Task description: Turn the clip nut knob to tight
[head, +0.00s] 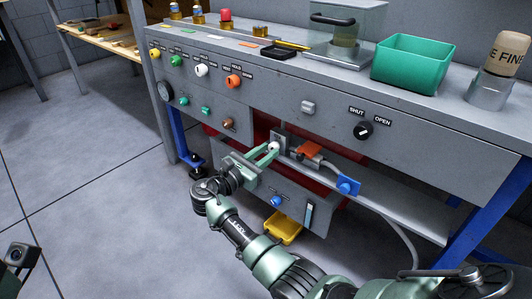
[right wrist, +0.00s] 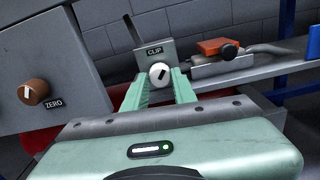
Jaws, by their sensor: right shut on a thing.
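The clip nut knob (right wrist: 160,75) is a round white knob with a dark pointer mark. It sits on a small grey bracket labelled CLIP (right wrist: 154,58). In the right wrist view its pointer leans to the upper right. My right gripper (head: 268,151) has its pale green fingers closed around the knob, one finger on each side. In the head view the knob (head: 274,147) shows small and white between the fingertips. Of my left arm only a dark part shows at the lower left edge, and its gripper is out of view.
The brown ZERO knob (right wrist: 34,91) is on the panel to the left. A yellow pedal-like piece (head: 283,230) is below. The grey bench (head: 430,125) overhangs; open floor lies left.

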